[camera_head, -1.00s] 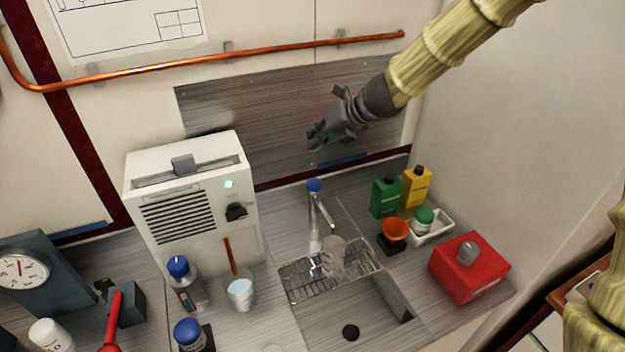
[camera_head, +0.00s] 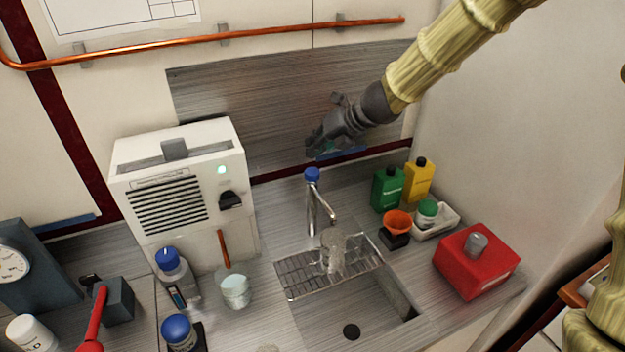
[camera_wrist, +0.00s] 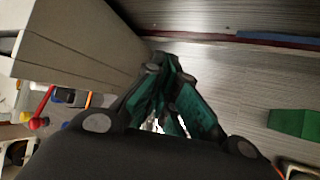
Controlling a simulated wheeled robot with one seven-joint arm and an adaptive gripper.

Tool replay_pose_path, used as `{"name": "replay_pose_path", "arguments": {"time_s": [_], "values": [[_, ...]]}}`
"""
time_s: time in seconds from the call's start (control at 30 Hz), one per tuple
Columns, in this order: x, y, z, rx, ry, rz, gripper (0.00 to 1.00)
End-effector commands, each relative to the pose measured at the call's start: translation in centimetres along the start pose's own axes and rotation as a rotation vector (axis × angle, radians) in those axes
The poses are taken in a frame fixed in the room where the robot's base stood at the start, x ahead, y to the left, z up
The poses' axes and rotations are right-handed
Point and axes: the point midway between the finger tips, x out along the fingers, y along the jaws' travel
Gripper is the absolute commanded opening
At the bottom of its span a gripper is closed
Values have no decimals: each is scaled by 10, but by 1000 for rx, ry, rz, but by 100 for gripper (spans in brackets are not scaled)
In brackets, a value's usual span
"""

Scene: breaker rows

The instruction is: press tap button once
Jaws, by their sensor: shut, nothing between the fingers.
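The tap (camera_head: 318,205) is a chrome spout with a round blue button (camera_head: 312,174) on top, standing behind the sink. My gripper (camera_head: 314,150) is shut and empty. In the head view its tip appears just above the blue button, with a small gap in the picture; the true distance is hard to tell. In the wrist view my gripper (camera_wrist: 160,128) covers the middle, and the tap is mostly hidden behind the fingers.
A glass (camera_head: 333,248) stands on a wire rack (camera_head: 300,285) over the sink. A white machine (camera_head: 180,180) stands left. Green (camera_head: 387,190) and yellow (camera_head: 419,180) bottles, an orange funnel (camera_head: 397,223) and a red box (camera_head: 476,262) are right.

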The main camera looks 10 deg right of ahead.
Motion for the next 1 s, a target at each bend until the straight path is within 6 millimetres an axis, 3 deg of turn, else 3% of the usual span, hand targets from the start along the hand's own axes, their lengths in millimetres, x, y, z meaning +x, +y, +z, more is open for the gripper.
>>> {"name": "replay_pose_path", "arguments": {"time_s": [0.27, 1.0], "values": [[18, -13, -13, 0, 1, 0, 0], [19, -14, -14, 0, 1, 0, 0]]}}
